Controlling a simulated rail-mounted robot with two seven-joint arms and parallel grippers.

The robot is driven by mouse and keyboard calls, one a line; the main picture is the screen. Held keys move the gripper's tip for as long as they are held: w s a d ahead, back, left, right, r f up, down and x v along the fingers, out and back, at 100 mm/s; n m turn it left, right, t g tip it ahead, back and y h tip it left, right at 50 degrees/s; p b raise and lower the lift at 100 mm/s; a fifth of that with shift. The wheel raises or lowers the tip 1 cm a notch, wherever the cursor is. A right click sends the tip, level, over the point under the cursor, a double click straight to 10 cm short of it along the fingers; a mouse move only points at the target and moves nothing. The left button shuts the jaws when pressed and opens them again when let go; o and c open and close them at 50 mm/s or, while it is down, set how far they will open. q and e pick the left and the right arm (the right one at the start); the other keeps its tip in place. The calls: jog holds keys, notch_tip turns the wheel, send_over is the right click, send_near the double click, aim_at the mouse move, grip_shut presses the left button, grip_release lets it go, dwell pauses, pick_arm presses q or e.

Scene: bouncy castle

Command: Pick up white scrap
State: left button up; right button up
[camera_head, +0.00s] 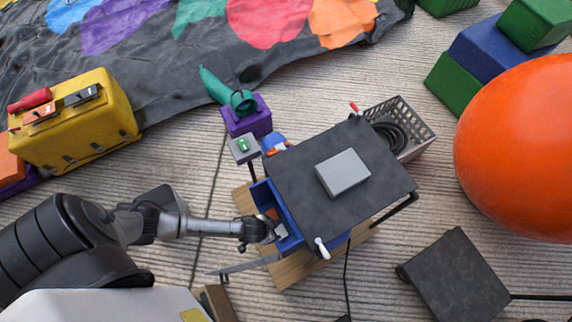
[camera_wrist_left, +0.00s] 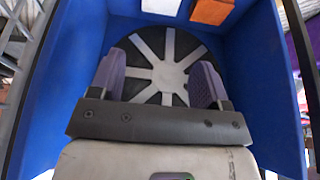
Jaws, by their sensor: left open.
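My left gripper (camera_head: 268,231) reaches into the open side of a blue bin (camera_head: 262,198) under a dark tabletop. In the left wrist view its two purple-grey fingers (camera_wrist_left: 157,85) are apart with nothing held between them. A white piece (camera_wrist_left: 162,5), likely the white scrap, lies toward the far side of the bin, beyond the fingertips and cut off by the top edge. A small pale piece beside the gripper in the head view (camera_head: 281,230) looks like the same one. An orange-brown block (camera_wrist_left: 212,11) lies next to it. My right gripper is not in view.
The blue bin walls (camera_wrist_left: 262,75) stand close on both sides of the gripper. A round black disc with grey spokes (camera_wrist_left: 165,62) shows beyond the fingers. The dark tabletop (camera_head: 300,178) overhangs the bin and carries a grey box (camera_head: 343,173). A large orange ball (camera_head: 520,145) sits at right.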

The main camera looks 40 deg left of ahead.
pick_arm(q)
jog(key=b, duration=0.4)
send_over(283, 230)
jog(key=s, duration=0.3)
jog(key=f, duration=0.6)
jog(key=shift+w+a+f, duration=0.25)
jog(key=shift+a+f, duration=0.1)
jog(key=shift+a, duration=0.05)
jog(key=shift+w+d+f+b, duration=0.1)
jog(key=shift+w+f+b, duration=0.3)
jog(key=shift+f, duration=0.15)
jog(key=shift+f+b, duration=0.5)
jog(key=shift+f, duration=0.05)
jog(key=b+x, duration=0.3)
jog(key=x, duration=0.1)
jog(key=shift+d+f, duration=0.1)
jog(key=shift+c, duration=0.3)
jog(key=c, duration=0.5)
